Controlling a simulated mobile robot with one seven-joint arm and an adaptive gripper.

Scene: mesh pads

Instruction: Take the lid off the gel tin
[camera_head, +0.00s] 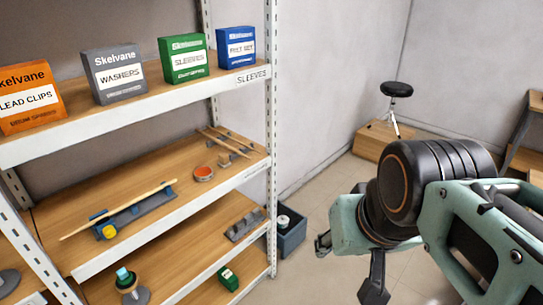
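A small round tin (204,173) with an orange-red top and a pale rim sits on the middle wooden shelf, right of its centre. It looks like the gel tin, but no label is readable. At this size I cannot tell the lid from the body. My gripper (348,268) hangs in front of the rack at the right, well apart from the tin. Its two dark fingertips are spread, and nothing shows between them.
A stick on a grey rack with a blue-and-yellow piece (106,227) lies left on the tin's shelf (110,190). Thin rods (222,141) lie behind the tin. A white post (271,140) bounds the shelf's right end. Labelled boxes (183,58) stand above. A dark bin (290,232) is on the floor.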

